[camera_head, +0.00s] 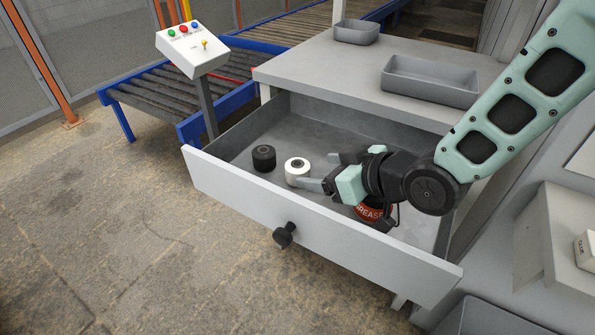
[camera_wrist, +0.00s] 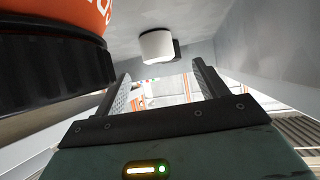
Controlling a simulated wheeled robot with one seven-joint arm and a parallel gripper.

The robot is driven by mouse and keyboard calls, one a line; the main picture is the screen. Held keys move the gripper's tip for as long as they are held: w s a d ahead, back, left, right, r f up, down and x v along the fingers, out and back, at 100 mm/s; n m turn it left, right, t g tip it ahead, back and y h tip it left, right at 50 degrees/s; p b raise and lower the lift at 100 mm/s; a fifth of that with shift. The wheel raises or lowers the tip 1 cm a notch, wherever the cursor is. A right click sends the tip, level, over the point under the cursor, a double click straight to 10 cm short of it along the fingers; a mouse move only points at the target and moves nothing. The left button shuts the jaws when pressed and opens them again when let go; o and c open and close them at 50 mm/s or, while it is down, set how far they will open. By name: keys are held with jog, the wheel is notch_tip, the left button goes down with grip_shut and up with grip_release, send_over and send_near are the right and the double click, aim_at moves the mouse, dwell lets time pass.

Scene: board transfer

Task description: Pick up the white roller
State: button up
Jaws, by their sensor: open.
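The white roller (camera_head: 297,173) stands upright in the open grey drawer (camera_head: 240,186). It also shows in the wrist view (camera_wrist: 157,46), beyond my fingertips and in line with the gap between them. My gripper (camera_head: 321,171) is low inside the drawer, to the right of the roller, with its fingers pointing left towards it. In the wrist view, my gripper (camera_wrist: 163,78) has its two fingers apart and nothing between them. The roller looks clear of the fingers, though contact at the near fingertip is hard to judge.
A black roller (camera_head: 264,158) stands just left of the white one. An orange grease can (camera_head: 369,212) stands under my wrist and looms close at the left in the wrist view (camera_wrist: 50,15). The drawer walls surround them. Grey trays (camera_head: 430,83) sit on the worktop above.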

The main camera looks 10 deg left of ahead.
aim_at(301, 166)
jog(key=shift+b+x, duration=0.35)
jog(key=shift+x, duration=3.55)
jog(key=shift+w+r, duration=0.15)
jog(key=shift+r, duration=0.05)
jog(key=c, duration=1.1)
